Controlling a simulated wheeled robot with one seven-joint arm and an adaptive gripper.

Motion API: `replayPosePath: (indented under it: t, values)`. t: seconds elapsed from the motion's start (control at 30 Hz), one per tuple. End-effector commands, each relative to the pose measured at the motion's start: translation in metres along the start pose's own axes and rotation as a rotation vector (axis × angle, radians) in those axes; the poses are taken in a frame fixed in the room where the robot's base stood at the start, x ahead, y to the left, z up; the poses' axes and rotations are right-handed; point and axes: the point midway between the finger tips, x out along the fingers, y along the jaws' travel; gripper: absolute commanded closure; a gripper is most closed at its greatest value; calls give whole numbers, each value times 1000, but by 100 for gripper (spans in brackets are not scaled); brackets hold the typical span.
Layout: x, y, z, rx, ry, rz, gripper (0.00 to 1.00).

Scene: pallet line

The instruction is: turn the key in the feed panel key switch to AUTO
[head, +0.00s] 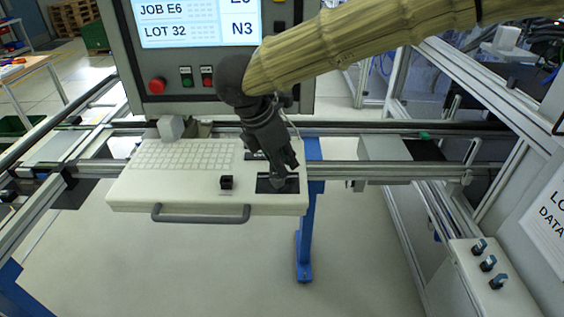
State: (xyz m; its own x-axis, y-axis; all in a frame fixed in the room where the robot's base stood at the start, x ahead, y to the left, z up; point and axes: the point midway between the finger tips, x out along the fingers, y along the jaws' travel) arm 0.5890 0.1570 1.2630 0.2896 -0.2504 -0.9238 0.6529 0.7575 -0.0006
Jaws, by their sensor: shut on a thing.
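My gripper (279,181) reaches down to a dark plate (262,186) at the right front of the white keyboard tray. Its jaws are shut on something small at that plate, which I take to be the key. The jaws cover it, so its shape and the way it points are hidden. No AUTO label can be read here. A second dark plate (250,156) lies just behind, partly covered by my gripper.
The tray (130,195) has a keyboard (185,155), a small black block (226,182) and a front handle (200,217). Behind stands a screen panel (200,22) with a red button (157,85). Metal rails run across. A box with three switches (488,263) is at lower right.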

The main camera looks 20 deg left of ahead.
Motion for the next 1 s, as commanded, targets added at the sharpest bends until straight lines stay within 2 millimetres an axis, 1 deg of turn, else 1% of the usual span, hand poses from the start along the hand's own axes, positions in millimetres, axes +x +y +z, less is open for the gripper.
replayPosePath:
  t: [0.2, 0.3, 0.43, 0.77, 0.87, 1.0]
  values:
    - [0, -4, -2, 261, -2, -109, 100]
    - [0, -5, -2, 365, 0, -152, 100]
    - [0, -7, -2, 430, 1, -179, 100]
    - [0, -7, -2, 452, 0, -189, 100]
    - [0, -8, -2, 539, -1, -224, 100]
    - [-1, -9, -5, 723, -2, -300, 100]
